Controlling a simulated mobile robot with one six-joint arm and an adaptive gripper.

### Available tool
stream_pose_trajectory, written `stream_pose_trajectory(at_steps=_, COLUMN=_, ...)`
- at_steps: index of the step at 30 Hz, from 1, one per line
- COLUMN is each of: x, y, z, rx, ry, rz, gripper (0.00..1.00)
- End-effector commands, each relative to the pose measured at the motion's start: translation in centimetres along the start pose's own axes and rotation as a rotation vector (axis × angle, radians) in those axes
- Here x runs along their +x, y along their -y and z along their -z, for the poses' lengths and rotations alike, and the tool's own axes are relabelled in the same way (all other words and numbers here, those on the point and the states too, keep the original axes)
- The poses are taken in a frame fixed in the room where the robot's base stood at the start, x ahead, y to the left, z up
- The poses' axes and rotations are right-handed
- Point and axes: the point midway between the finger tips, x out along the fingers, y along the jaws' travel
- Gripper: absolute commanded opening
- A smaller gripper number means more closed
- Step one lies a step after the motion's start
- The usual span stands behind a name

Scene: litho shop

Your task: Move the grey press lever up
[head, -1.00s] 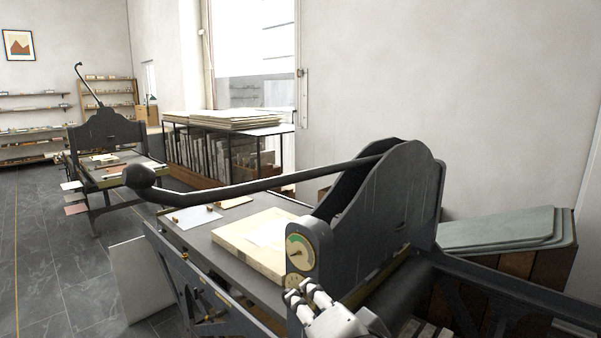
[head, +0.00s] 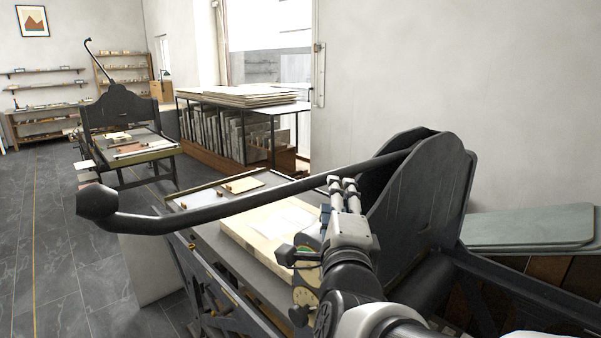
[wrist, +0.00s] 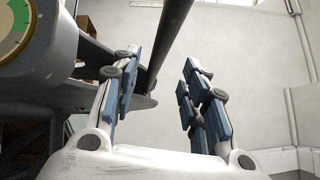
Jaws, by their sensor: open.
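The grey press lever (head: 250,196) is a long dark bar with a ball end (head: 97,201). In the head view it runs from the dark press frame (head: 425,205) out to the left, sloping down and then flattening near the ball. My gripper (head: 342,183) is just below the bar, near its frame end, with fingers pointing up. In the wrist view the lever (wrist: 170,40) crosses behind and between the two spread fingers of my gripper (wrist: 160,85). The gripper is open and empty. Whether a finger touches the bar I cannot tell.
A pale stone block (head: 255,235) with a sheet lies on the press bed. A round dial (head: 305,262) sits beside my arm. A second press (head: 115,110) with its lever raised stands at the back left. Green boards (head: 530,228) lie at the right. The left floor is clear.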

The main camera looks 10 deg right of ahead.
Motion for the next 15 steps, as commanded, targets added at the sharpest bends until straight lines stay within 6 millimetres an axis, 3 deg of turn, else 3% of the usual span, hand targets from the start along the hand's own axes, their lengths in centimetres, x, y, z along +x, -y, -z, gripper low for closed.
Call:
stream_pose_trajectory(at_steps=9, x=6.8, y=-0.1, z=0.1, rx=-0.001, ry=-0.002, rz=0.0, gripper=0.41)
stream_pose_trajectory(at_steps=15, x=9.3, y=0.0, z=0.0, rx=-0.002, ry=0.0, rz=0.0, gripper=0.41)
